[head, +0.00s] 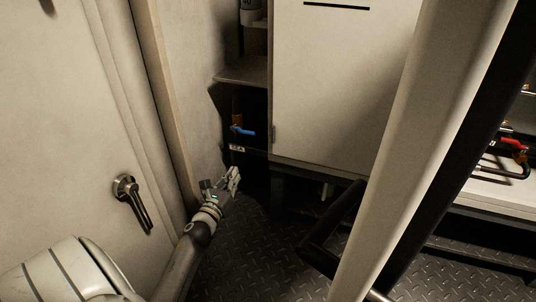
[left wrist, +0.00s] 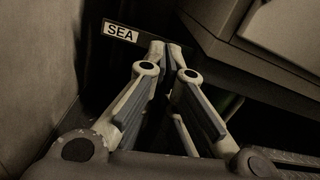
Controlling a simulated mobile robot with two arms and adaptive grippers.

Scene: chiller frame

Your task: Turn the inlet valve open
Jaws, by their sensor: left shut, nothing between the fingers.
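A valve with a blue lever handle (head: 244,131) sits in the dark recess left of the white cabinet. Its lever points to the right, and a brass-coloured body shows behind it. A small label (head: 237,149) is on the dark ledge below it; in the left wrist view the label (left wrist: 121,33) reads "SEA". My left gripper (head: 234,177) is below and slightly left of the valve, apart from it. In the left wrist view its fingers (left wrist: 171,50) are together at the tips, with nothing between them. The valve is not visible in that view. My right gripper is not in view.
A white cabinet (head: 340,80) stands right of the recess, with a shelf (head: 243,72) above the valve. A pale post (head: 405,150) crosses the right side. A red-handled valve (head: 511,143) is at far right. A door handle (head: 131,200) is at left. Tread-plate floor (head: 260,245) is below.

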